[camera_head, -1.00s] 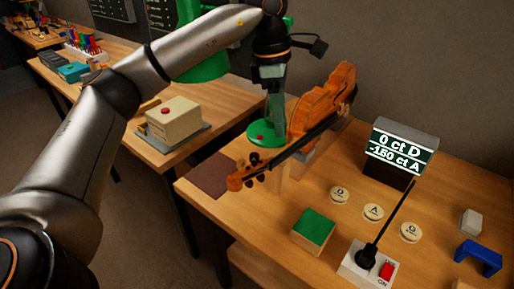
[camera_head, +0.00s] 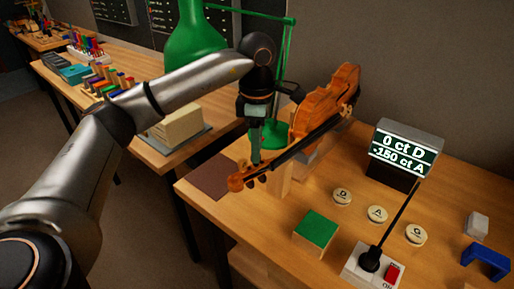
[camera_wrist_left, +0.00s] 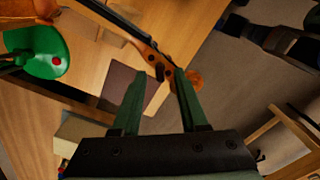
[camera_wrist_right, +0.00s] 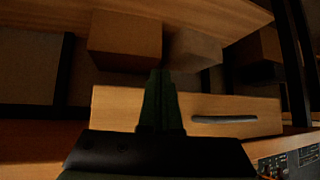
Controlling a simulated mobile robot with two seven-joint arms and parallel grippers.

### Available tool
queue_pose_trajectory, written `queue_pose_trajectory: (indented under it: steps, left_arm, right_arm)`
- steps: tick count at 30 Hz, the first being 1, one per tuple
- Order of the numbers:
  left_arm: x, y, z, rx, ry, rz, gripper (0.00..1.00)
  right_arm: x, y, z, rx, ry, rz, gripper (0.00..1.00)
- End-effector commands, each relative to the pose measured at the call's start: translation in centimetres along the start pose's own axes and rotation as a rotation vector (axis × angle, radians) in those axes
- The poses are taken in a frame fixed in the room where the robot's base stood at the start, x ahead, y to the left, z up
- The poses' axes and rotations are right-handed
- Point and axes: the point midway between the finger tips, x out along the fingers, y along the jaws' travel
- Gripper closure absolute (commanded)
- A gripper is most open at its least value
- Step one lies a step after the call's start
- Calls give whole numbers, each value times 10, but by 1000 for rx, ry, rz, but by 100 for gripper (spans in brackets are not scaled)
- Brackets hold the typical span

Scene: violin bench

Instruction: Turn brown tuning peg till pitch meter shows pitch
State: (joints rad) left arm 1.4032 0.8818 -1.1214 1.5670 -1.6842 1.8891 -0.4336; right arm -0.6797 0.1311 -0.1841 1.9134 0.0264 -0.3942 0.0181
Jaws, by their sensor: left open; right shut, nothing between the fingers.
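The orange-brown violin (camera_head: 322,110) lies tilted on a wooden support, its neck pointing down left to the scroll (camera_head: 236,183). Small dark tuning pegs (camera_head: 262,178) show at the pegbox; in the left wrist view dark pegs (camera_wrist_left: 160,73) lie between and just beyond the fingertips. Which is the brown peg I cannot tell. My left gripper (camera_head: 255,160) is open above the pegbox; its fingers (camera_wrist_left: 160,78) frame it. The pitch meter (camera_head: 404,155) reads "0 ct D" and "-150 ct A". My right gripper (camera_wrist_right: 161,73) is shut and empty, seen only in its wrist view.
Round D (camera_head: 342,197), A (camera_head: 377,214) and G (camera_head: 416,235) discs lie before the meter. A green-topped block (camera_head: 316,230) and a switch box with a rod (camera_head: 370,262) stand nearer. A green lamp (camera_head: 200,40) rises behind my left arm. A drawer (camera_wrist_right: 235,115) faces my right gripper.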

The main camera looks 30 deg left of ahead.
Motion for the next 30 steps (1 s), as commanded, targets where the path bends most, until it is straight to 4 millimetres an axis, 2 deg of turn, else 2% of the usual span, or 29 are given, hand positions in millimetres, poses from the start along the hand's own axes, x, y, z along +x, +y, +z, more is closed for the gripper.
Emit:
queue_pose_trajectory:
  steps: [4, 12, 23, 30]
  left_arm:
    - [8, 0, 0, 0, 0, 1, 57]
    - [9, 0, 0, 1, -1, 1, 58]
    - [8, 0, 0, 1, -1, 0, 99]
    - [8, 0, 0, 1, -1, 0, 100]
  right_arm:
    - [0, 0, -1, 0, 0, 0, 100]
    - [0, 0, -1, 0, 1, 0, 100]
    - [0, 0, -1, 0, 1, 0, 100]
    - [0, 0, -1, 0, 1, 0, 100]
